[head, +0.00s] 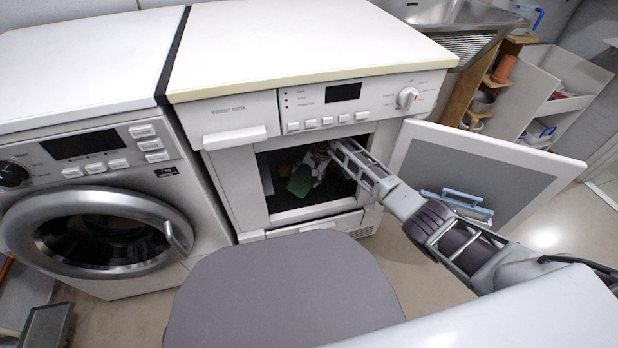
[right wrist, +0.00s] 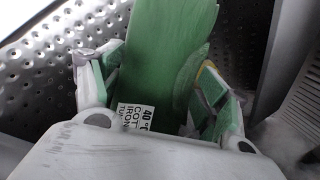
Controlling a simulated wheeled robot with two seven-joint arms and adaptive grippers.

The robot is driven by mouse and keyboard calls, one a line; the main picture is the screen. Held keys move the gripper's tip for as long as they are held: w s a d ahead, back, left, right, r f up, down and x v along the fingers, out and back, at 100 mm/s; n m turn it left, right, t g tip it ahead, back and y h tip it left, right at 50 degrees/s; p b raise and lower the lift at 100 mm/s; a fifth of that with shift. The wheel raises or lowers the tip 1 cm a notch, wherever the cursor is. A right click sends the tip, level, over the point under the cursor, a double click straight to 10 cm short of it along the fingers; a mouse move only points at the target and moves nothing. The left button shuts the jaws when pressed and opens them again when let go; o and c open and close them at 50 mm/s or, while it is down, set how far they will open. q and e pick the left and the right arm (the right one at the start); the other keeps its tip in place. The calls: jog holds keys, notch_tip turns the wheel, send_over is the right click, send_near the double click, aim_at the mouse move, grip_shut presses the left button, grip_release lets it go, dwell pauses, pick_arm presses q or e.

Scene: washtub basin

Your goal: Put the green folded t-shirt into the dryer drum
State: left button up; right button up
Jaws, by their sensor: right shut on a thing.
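The green folded t-shirt (head: 301,180) is inside the open dryer drum (head: 330,188) in the head view, held at the end of my right arm. In the right wrist view the green t-shirt (right wrist: 165,60) stands up between the fingers, with a white care label at its lower part. My right gripper (head: 312,168) is shut on the shirt; its fingers also show in the right wrist view (right wrist: 155,95). Perforated metal drum wall (right wrist: 55,75) surrounds it. I cannot tell whether the shirt touches the drum. My left gripper is not in view.
The dryer door (head: 480,170) is swung open to the right, beside my right arm. A washing machine (head: 95,200) with a closed round door stands left. A grey seat-like surface (head: 285,295) is in front of the dryer. Shelves (head: 550,95) stand at the right.

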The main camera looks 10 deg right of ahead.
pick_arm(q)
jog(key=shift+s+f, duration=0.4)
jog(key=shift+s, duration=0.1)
pick_arm(e)
jog(key=shift+w, duration=1.05)
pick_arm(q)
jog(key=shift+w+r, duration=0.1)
pick_arm(e)
jog(key=o, duration=1.3)
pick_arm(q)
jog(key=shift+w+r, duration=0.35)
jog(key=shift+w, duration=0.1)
